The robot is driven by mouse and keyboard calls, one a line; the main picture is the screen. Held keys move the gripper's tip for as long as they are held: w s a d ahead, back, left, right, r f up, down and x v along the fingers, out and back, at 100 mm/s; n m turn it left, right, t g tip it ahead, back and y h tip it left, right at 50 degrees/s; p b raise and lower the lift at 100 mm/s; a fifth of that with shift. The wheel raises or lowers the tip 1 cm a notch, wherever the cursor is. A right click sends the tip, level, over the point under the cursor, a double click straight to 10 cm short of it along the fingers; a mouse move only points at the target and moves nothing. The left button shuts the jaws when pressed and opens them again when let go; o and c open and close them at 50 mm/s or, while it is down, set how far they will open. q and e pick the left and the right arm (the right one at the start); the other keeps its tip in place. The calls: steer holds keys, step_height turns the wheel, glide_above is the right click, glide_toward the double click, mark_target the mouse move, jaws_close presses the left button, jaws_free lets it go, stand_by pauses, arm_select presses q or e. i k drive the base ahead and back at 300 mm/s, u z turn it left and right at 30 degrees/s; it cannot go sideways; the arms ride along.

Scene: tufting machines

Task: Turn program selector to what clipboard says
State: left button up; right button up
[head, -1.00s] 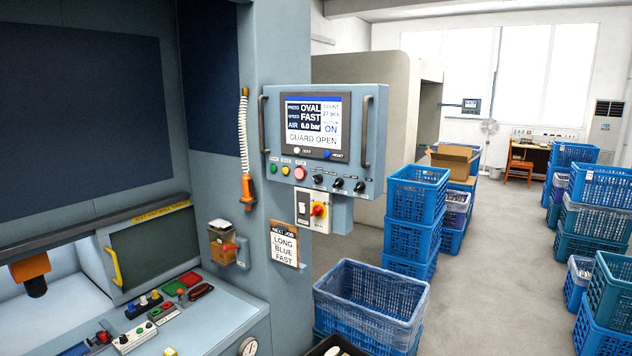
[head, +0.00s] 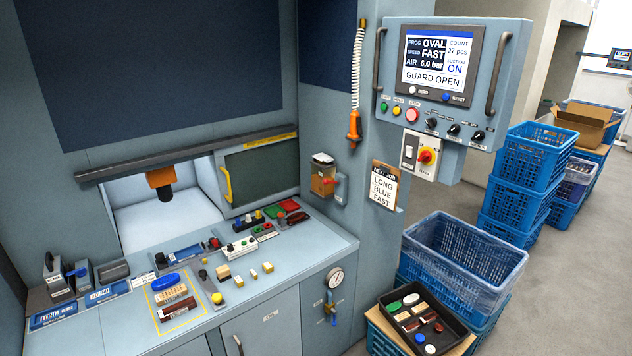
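The control panel (head: 405,100) hangs at upper right on the machine's column. Its screen (head: 440,60) reads PROG OVAL, SPEED FAST, AIR 6.0 bar, COUNT 27 pcs, suction ON and GUARD OPEN. Below the screen are green, yellow and red buttons and a row of black selector knobs; the leftmost knob (head: 431,124) is near the red button. The knob labels are too small to read. The clipboard (head: 384,187) hangs on the column below the panel and reads NEXT JOB, LONG, BLUE, FAST. Neither gripper is in view.
A workbench (head: 290,262) at left carries brushes, blocks and small tools. A black tray (head: 447,338) with parts stands at the bottom right, in front of a blue crate (head: 465,258). More blue crates (head: 520,185) stand behind it. The floor at right is clear.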

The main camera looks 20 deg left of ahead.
mark_target(432, 122)
steer(key=u, duration=0.25)
steer(key=k, duration=0.45)
steer(key=u, duration=0.85)
steer(key=i, duration=1.5)
steer(key=z, duration=0.5)
